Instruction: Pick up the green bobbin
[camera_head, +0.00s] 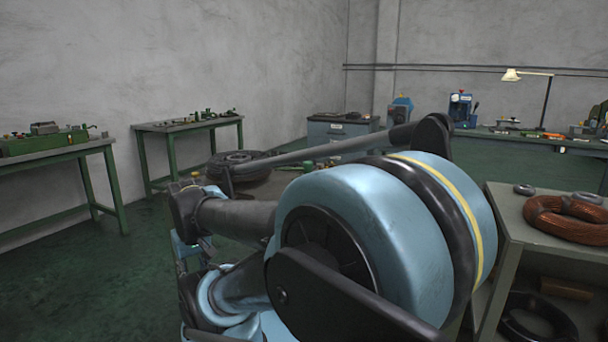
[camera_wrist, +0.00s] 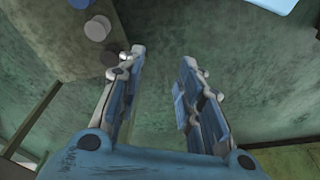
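My gripper (camera_wrist: 162,58) is open in the wrist view, with its two blue fingers apart. Nothing is between the fingers; mottled green floor shows behind them. I cannot make out a green bobbin for sure in either view. In the head view my gripper cannot be told apart from the arm parts in the foreground.
Green-legged benches (camera_head: 62,152) (camera_head: 190,124) stand along the left wall, with small tools on them. At the right, a shelf unit (camera_head: 520,222) carries a copper coil (camera_head: 568,220). A long bench (camera_head: 540,141) with a lamp is at the back. Green floor at left is clear.

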